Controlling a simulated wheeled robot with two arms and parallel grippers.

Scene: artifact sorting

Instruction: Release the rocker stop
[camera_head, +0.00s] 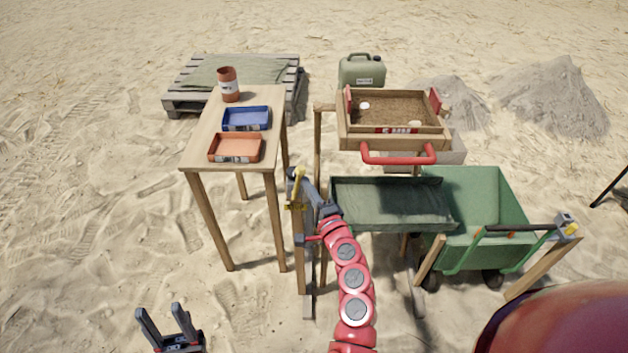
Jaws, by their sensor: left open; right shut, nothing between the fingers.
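A wooden rocker stand carries a framed sieve tray (396,140) with a red handle (398,160) at its front. A yellow lever-like piece (298,192), perhaps the rocker stop, shows at the top of the stand's left front post. My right gripper (296,177) is shut with nothing held, right beside this yellow piece; whether they touch is unclear. The gripper partly hides the piece and the post top. My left gripper (160,312) is open and empty, low at the bottom left, over the sand and away from the stand.
A wooden table (204,148) at left holds a blue tray (246,119), an orange tray (235,148) and a reddish can (229,85). A green cart (490,200) and a dark green chute tray (385,205) are below the sieve. A jerrycan (362,71) stands behind.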

